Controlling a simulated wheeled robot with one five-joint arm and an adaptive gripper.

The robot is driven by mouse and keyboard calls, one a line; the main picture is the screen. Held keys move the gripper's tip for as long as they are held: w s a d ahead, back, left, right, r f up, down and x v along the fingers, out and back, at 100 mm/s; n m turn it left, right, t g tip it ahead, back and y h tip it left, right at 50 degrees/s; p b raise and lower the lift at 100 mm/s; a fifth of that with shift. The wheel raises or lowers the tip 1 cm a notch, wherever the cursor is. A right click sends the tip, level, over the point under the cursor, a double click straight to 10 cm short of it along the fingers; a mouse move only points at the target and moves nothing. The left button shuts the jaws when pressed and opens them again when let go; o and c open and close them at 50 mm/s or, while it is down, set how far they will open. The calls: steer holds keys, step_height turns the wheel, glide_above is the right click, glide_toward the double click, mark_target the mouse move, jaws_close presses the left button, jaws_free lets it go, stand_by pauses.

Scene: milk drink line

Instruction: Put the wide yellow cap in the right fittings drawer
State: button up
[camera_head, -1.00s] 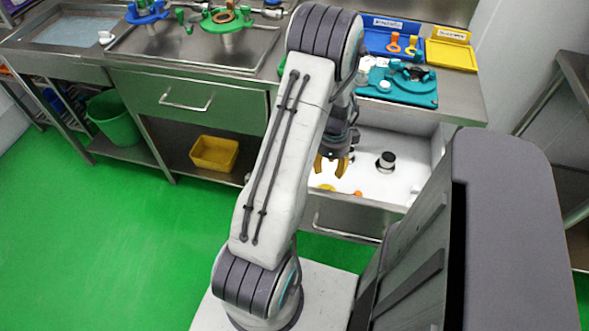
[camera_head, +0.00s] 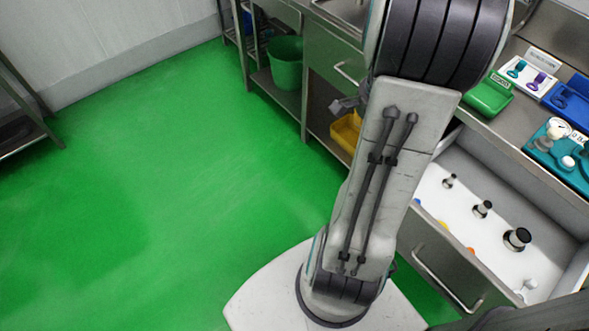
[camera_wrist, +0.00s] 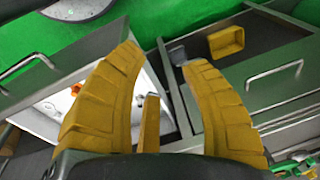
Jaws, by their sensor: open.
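The right fittings drawer (camera_head: 475,262) stands pulled open at the right of the head view, with a white floor. A small yellow piece (camera_head: 443,224), possibly the wide yellow cap, shows just behind its front wall, partly hidden by that wall. My gripper (camera_wrist: 160,55) shows in the wrist view, its yellow fingers spread apart with no object clearly held. It is above the drawer area, with part of the drawer's white floor (camera_wrist: 38,118) beyond the left finger. In the head view my arm hides the gripper.
An orange piece (camera_head: 470,251) and several black-topped fittings (camera_head: 516,239) are in the drawer. A teal tray (camera_head: 562,160) and a green tray (camera_head: 488,97) are on the counter. A yellow bin (camera_head: 346,132) and green bucket (camera_head: 286,63) stand underneath. Green floor is clear at left.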

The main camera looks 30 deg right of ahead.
steer(key=w+a+r+n+t, duration=0.15)
steer(key=a+r+n, duration=0.35)
steer(key=a+n, duration=0.6)
steer(key=s+a+r+n, duration=0.1)
steer(key=a+n, duration=0.1)
steer(key=a, duration=0.2)
steer(key=s+a+n, duration=0.2)
steer(key=a+n, duration=0.1)
steer(key=a, duration=0.2)
steer(key=s+a+r+n+y, duration=0.1)
steer(key=a+n, duration=0.1)
steer(key=a, duration=0.2)
steer(key=shift+s+a+r+n+t, duration=0.25)
steer(key=shift+a+r+n+t, duration=0.05)
steer(key=shift+a+n+t, duration=0.1)
steer(key=shift+r, duration=0.1)
step_height(320, 180, up, 5)
steer(key=p, duration=0.4)
steer(key=shift+d, duration=0.15)
